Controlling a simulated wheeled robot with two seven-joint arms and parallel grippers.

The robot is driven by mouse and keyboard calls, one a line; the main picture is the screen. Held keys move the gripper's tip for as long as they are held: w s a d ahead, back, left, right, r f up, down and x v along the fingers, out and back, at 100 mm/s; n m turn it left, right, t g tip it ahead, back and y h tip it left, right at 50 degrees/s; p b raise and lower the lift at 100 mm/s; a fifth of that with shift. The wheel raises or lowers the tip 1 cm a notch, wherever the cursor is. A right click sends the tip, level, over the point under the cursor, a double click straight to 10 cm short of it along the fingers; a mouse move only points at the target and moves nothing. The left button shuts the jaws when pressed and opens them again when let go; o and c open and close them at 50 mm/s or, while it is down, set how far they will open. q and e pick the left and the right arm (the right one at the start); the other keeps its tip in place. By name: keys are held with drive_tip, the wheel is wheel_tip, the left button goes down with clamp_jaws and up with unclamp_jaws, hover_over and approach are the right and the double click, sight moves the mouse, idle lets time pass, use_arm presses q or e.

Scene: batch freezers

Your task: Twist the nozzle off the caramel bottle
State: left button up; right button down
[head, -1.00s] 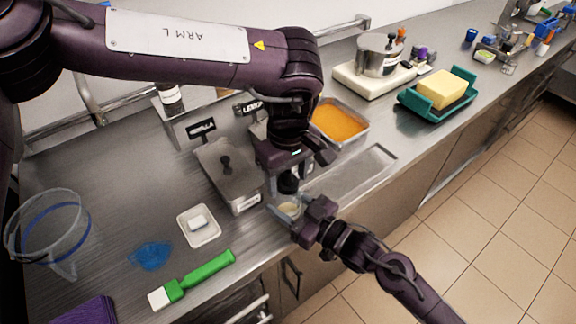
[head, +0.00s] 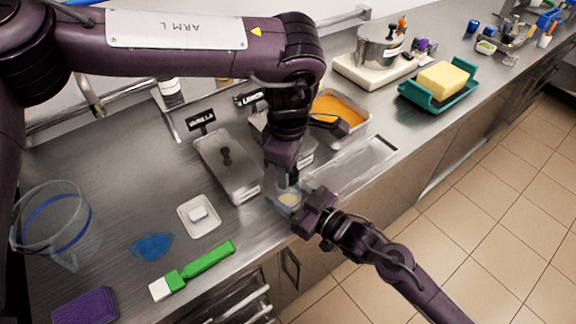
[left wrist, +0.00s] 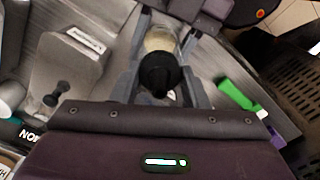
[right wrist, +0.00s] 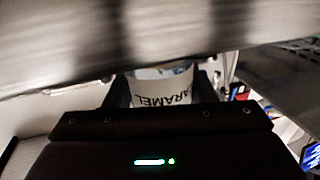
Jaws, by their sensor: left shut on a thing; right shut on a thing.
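The caramel bottle (right wrist: 165,92) shows its white CARAMEL label in the right wrist view, upside down there. My right gripper (head: 290,199) is shut around the bottle's body near the counter's front edge. The black nozzle (left wrist: 158,72) sits between the fingers of my left gripper (left wrist: 160,88), over the pale bottle top (left wrist: 160,40). My left gripper points down from above and is shut on the nozzle. In the head view the fingers mostly hide nozzle and bottle, and I cannot tell whether a gap separates them.
A lidded vanilla tub (head: 228,165) and an orange-filled pan (head: 335,108) stand behind the grippers. A white dish (head: 199,216), blue patch (head: 151,247), green-handled brush (head: 205,262), clear jug (head: 52,225) and purple sponge (head: 85,308) lie to the left.

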use_arm(q)
drive_tip(key=n, duration=0.7)
drive_tip(key=shift+n, duration=0.3)
drive_tip(key=n, duration=0.6)
drive_tip(key=shift+n, duration=0.4)
drive_tip(key=n, duration=1.2)
drive_tip(key=shift+w+r+n, duration=0.1)
drive_tip(key=shift+n, duration=0.3)
drive_tip(key=n, duration=1)
drive_tip(key=shift+n, duration=0.3)
drive_tip(key=n, duration=0.9)
drive_tip(key=shift+n, duration=0.4)
